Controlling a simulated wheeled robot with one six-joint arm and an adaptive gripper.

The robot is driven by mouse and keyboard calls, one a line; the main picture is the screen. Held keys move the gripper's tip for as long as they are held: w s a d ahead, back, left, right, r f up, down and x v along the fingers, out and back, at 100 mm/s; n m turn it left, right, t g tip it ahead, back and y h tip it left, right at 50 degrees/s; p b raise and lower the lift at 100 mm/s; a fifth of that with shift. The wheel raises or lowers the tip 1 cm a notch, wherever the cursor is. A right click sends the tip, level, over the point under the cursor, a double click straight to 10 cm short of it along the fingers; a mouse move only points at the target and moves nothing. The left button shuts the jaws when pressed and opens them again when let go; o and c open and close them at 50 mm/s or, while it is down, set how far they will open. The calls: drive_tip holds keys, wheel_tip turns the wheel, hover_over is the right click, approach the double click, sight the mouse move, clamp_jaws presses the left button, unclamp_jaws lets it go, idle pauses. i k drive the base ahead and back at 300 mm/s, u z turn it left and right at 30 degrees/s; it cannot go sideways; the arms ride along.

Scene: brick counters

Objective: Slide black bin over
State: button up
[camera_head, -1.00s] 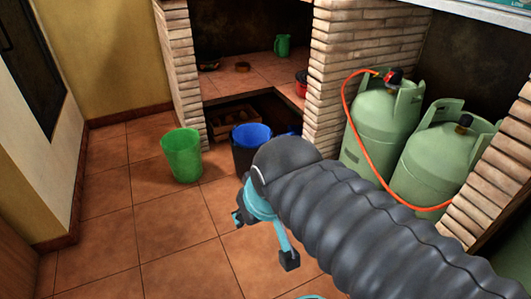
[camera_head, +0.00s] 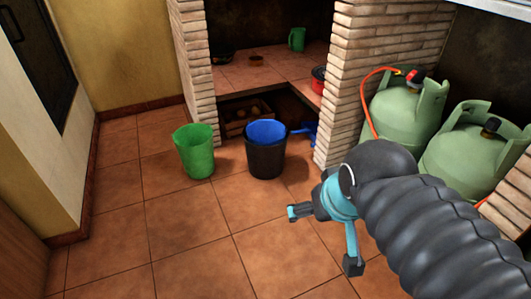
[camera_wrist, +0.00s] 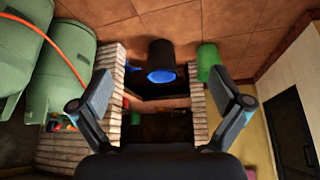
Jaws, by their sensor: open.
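The black bin (camera_head: 266,160) stands upright on the tiled floor, in front of the opening under the brick counter. Its inside or liner is blue (camera_head: 267,132). In the wrist view the bin (camera_wrist: 161,52) appears upside down near the top middle, between and beyond my fingers. My gripper (camera_head: 322,238) is open and empty, above the floor in front and to the right of the bin, clear of it. In the wrist view its two fingers (camera_wrist: 163,108) are spread wide apart.
A green bin (camera_head: 194,152) stands just left of the black bin. A brick pillar (camera_head: 340,100) and green gas cylinders (camera_head: 405,112) with an orange hose are to the right. A wooden crate (camera_head: 243,117) is under the counter. The floor in front is clear.

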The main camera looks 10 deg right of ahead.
sight(264, 163)
drive_tip(key=k, duration=1.2)
drive_tip(key=z, duration=0.7)
drive_tip(key=i, duration=1.6)
drive_tip(key=u, duration=0.65)
